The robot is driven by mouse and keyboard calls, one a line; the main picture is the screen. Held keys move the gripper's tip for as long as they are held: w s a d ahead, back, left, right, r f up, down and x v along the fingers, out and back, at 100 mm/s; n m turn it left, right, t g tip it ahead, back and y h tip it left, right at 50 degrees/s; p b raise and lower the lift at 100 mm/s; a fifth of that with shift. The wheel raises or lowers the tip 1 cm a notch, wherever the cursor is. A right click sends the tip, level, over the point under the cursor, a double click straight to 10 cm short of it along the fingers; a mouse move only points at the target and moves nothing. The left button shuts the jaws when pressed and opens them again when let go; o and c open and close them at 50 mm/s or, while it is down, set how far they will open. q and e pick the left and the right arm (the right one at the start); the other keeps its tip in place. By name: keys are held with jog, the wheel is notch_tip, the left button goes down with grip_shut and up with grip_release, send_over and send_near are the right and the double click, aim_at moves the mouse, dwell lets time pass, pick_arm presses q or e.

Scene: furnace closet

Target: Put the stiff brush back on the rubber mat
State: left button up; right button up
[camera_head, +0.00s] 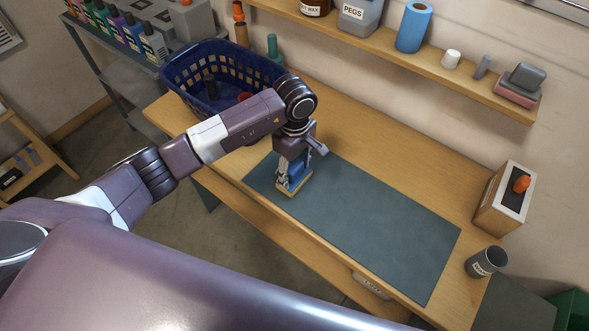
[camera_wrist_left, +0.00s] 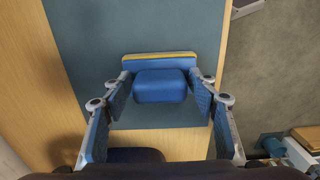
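The stiff brush has a blue body and a thin tan base. In the head view the brush (camera_head: 293,189) is at the left end of the dark green rubber mat (camera_head: 370,220). In the left wrist view the brush (camera_wrist_left: 160,88) sits between the two fingers of my left gripper (camera_wrist_left: 160,84). The fingertips meet the sides of the blue body, with no clear gap. The mat (camera_wrist_left: 95,35) shows behind it. I cannot tell whether the base touches the mat or is slightly above it. My right gripper is out of view.
A navy basket (camera_head: 185,68) stands at the bench's left end, close to my left arm. A wooden box with an orange knob (camera_head: 503,198) and a dark cup (camera_head: 486,262) stand at the right end. A wall shelf (camera_head: 390,52) runs behind. Most of the mat is clear.

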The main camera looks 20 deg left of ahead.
aim_at(294, 167)
pick_arm(q)
jog(key=shift+o, duration=0.3)
jog(key=shift+r, duration=0.1)
jog(key=shift+r, duration=0.25)
notch_tip(294, 167, up, 10)
jog(key=b, duration=0.4)
jog(key=shift+r, duration=0.85)
